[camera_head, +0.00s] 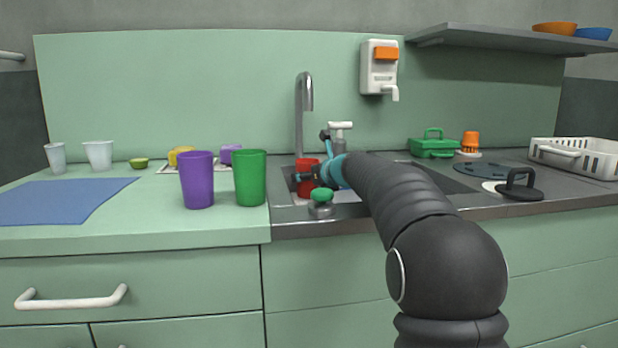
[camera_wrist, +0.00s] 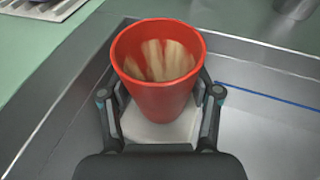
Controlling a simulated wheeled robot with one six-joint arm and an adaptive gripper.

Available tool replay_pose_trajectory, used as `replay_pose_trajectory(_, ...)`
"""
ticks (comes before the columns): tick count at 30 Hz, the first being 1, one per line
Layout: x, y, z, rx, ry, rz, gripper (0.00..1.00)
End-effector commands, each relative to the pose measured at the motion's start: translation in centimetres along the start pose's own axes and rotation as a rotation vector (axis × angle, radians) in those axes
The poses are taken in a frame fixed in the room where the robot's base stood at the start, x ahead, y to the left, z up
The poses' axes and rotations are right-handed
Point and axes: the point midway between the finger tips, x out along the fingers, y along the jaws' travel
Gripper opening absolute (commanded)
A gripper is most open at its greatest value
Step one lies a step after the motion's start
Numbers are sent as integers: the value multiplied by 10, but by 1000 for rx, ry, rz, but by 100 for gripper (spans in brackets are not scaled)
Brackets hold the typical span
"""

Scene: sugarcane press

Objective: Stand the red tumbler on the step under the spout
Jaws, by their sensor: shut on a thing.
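The red tumbler (camera_head: 307,163) is between the fingers of my gripper (camera_head: 318,178), at the sink area, partly hidden by the gripper. In the wrist view the tumbler (camera_wrist: 158,95) looks upright, its open rim toward the camera, with pale beige shapes inside. My gripper (camera_wrist: 160,100) is shut on it, one finger on each side. A pale flat surface (camera_wrist: 160,135) shows below the tumbler; I cannot tell whether they touch. A tall curved metal spout (camera_head: 304,100) rises behind the tumbler in the head view. I cannot make out the step for certain.
A purple tumbler (camera_head: 197,180) and a green tumbler (camera_head: 249,178) stand left of the sink. A green-topped knob (camera_head: 321,195) is at the front edge. A white-topped fixture (camera_head: 340,128) stands behind my arm.

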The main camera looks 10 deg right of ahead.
Motion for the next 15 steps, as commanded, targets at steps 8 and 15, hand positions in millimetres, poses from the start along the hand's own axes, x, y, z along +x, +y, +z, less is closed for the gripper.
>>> replay_pose_trajectory(8, 1, 0, -2, 0, 0, 0, 88)
replay_pose_trajectory(15, 0, 0, 0, 0, 0, 0, 88)
